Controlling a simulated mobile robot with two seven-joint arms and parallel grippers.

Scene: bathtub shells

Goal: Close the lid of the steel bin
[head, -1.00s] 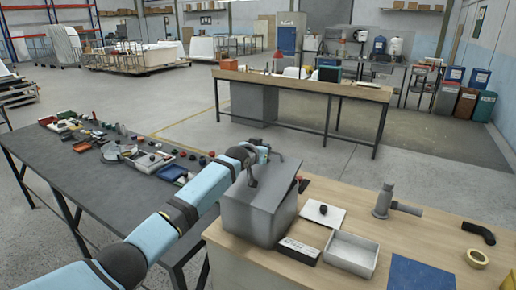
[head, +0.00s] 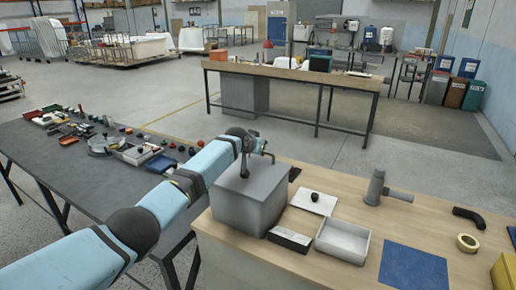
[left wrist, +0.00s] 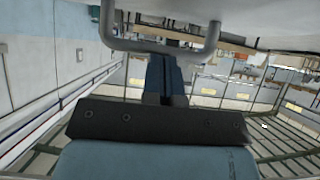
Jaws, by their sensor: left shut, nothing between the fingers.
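The grey steel bin (head: 245,212) stands at the left end of the wooden workbench in the head view. Its top (head: 252,182) looks nearly level, with no clear gap at the front edge. My left arm reaches across from the left, and my left gripper (head: 244,172) is shut and empty, pointing down at the bin top. Whether it touches is hard to tell. In the left wrist view, my left gripper (left wrist: 165,85) is beside a bent grey bar (left wrist: 160,48) under a pale surface. My right gripper is out of view.
Right of the bin are a labelled black-and-white box (head: 289,239), an open white tray (head: 342,240), a white board with a black knob (head: 315,200) and a grey pipe fitting (head: 376,188). A dark table (head: 65,170) with many small parts stands left.

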